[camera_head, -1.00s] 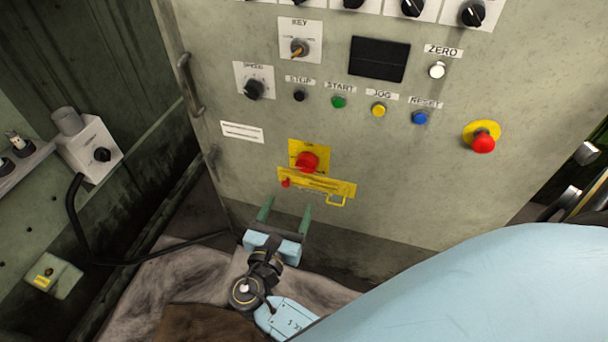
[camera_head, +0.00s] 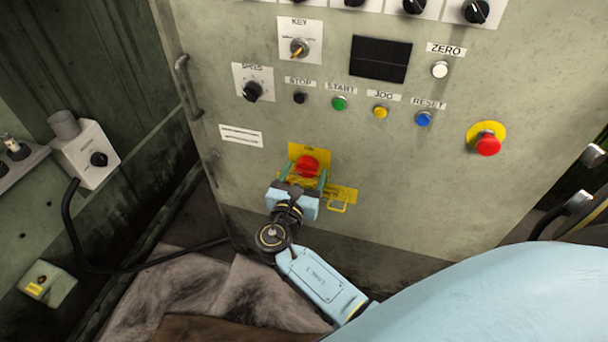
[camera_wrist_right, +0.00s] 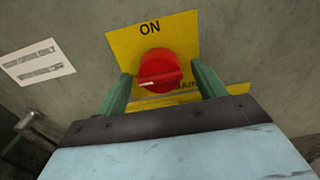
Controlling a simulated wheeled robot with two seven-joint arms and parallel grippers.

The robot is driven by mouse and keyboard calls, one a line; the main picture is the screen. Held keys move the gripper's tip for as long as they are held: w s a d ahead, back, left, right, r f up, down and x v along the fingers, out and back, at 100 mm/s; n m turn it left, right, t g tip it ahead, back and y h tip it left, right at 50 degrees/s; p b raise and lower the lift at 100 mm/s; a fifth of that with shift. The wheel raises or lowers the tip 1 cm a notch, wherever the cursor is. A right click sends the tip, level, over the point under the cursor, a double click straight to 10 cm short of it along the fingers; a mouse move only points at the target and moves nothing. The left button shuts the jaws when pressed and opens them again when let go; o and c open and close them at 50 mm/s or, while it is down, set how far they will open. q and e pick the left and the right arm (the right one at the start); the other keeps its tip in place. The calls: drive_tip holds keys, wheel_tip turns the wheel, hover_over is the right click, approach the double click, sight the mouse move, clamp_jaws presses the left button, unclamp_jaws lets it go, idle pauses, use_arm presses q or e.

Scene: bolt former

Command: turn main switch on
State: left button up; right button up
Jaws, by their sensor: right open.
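The main switch is a red rotary knob (camera_head: 307,166) on a yellow plate (camera_head: 296,151) low on the cabinet front. In the right wrist view the red knob (camera_wrist_right: 158,71) has a pale mark pointing left, and "ON" is printed on the yellow plate (camera_wrist_right: 123,45) above it. My right gripper (camera_head: 306,172) is open, with its green fingers on either side of the knob. In the right wrist view the fingers (camera_wrist_right: 160,80) stand apart from the knob, with a gap on each side. My left gripper is not in view.
A yellow label strip with a small yellow hasp (camera_head: 338,207) lies just below the switch. Above are the stop, start, jog and reset buttons (camera_head: 381,112). A red emergency button (camera_head: 487,145) is at right. A door handle (camera_head: 187,86) sticks out at left.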

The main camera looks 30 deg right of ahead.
drive_tip(key=c, duration=1)
drive_tip(key=shift+o, duration=0.2)
